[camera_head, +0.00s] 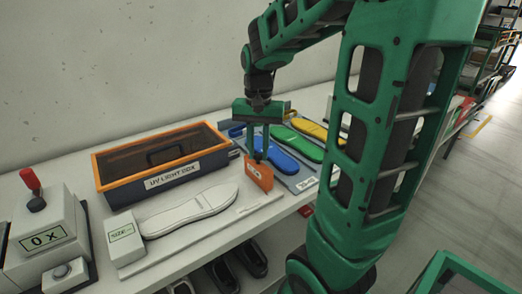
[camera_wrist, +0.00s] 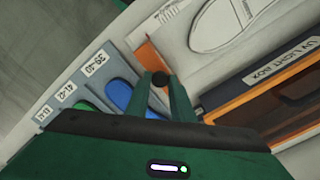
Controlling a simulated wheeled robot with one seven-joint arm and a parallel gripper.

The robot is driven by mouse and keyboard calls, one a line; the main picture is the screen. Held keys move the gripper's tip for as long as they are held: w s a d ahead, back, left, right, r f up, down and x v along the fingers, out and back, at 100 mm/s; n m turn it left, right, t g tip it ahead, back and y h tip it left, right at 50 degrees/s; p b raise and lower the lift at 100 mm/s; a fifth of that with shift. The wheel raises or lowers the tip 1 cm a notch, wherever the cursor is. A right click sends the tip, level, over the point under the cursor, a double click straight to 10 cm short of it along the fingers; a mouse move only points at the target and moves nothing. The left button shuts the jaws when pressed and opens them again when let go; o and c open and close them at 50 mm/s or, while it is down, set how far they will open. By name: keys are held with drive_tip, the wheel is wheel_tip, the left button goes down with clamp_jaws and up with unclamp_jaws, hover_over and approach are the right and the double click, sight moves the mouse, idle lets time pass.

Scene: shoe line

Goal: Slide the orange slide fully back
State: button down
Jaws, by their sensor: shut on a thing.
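The orange slide (camera_head: 260,174) is an upright orange block with a white label, at the right end of a pale rail beside a white shoe-sole outline. My gripper (camera_head: 259,158) is over it with its fingers down at its top edge, shut on it. In the wrist view the orange slide (camera_wrist: 154,60) shows partly behind the fingers (camera_wrist: 162,82). The white measuring board (camera_head: 190,213) carries the sole outline and a "SIZE" block (camera_head: 124,238) at its left end.
A "UV LIGHT BOX" (camera_head: 160,162) with an orange rim stands behind the board. Blue (camera_head: 284,158), green (camera_head: 298,143) and yellow (camera_head: 312,128) soles lie on a labelled tray at right. A counter box with a red lever (camera_head: 45,225) stands at left. Dark shoes (camera_head: 222,274) sit below.

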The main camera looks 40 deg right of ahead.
drive_tip(key=shift+d+r, duration=0.1)
drive_tip(key=shift+d, duration=0.25)
drive_tip(key=c, duration=1.5)
unclamp_jaws()
drive_tip(key=shift+d, duration=0.1)
drive_tip(key=shift+c, duration=0.2)
wheel_tip(320, 180, up, 11)
drive_tip(key=shift+f, duration=0.2)
drive_tip(key=shift+w, duration=0.1)
drive_tip(key=s+a+f+n, duration=0.1)
drive_tip(key=s+f, duration=0.5)
drive_tip(key=s, duration=0.3)
drive_tip(key=s+a+f+n, duration=0.1)
drive_tip(key=s+f+n, duration=0.1)
drive_tip(key=s+f, duration=0.4)
drive_tip(key=s, duration=0.4)
drive_tip(key=shift+f, duration=0.2)
